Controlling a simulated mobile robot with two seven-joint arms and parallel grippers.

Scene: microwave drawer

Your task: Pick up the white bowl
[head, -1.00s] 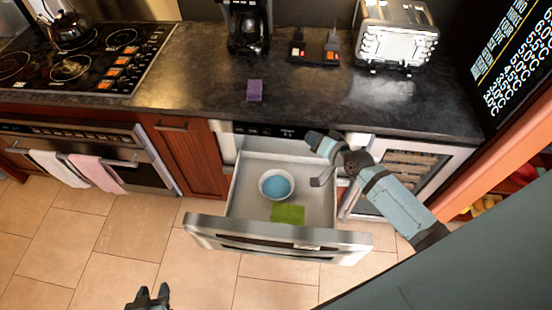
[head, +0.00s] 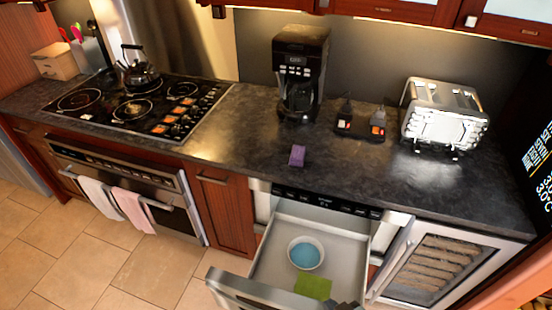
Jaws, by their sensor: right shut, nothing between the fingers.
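The white bowl (head: 305,266), blue inside, sits upright in the open microwave drawer (head: 272,267). Beside it, on its near side, a green flat piece (head: 313,287) lies on the drawer floor. Only a small dark tip of my right gripper (head: 346,304) shows at the bottom edge, near the drawer's front panel. It is shut and empty, below and to the right of the bowl in the picture, apart from it. My left gripper is out of view.
The dark counter (head: 225,135) runs behind the drawer, with a coffee maker (head: 301,75), a purple block (head: 297,155), and a toaster (head: 443,115). A glass-fronted cooler (head: 430,268) stands right of the drawer. Tiled floor (head: 130,255) is free at the left.

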